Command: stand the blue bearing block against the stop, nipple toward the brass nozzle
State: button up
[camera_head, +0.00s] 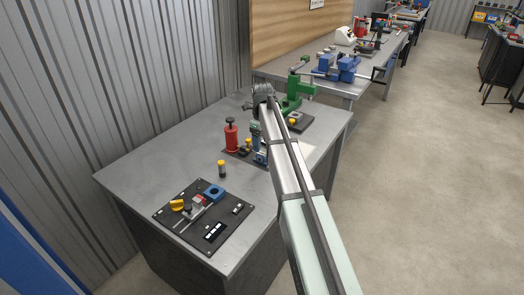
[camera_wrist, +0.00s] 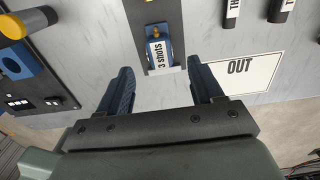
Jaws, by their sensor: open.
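A blue block with a white "3 shots" label and a brass-coloured tip (camera_wrist: 155,34) shows in the wrist view; I take it for the bearing block (camera_wrist: 167,38). It is on a dark mat (camera_wrist: 175,12), ahead of and between my fingers, apart from them. My gripper (camera_wrist: 160,84) is open, with nothing between its fingers. In the head view my arm partly covers this spot. On the black panel (camera_head: 184,240) at left, a blue piece with a round hole (camera_head: 213,192) sits near a red and silver part (camera_head: 198,200). I cannot tell the stop or the nozzle for certain.
A white "OUT" plate (camera_wrist: 258,79) lies at right. A green press (camera_head: 294,95) stands behind. The bench's far left is bare.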

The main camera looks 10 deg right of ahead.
aim_at(262, 153)
notch_tip(262, 153, up, 6)
jog(key=shift+f, duration=0.25)
dwell(1.1)
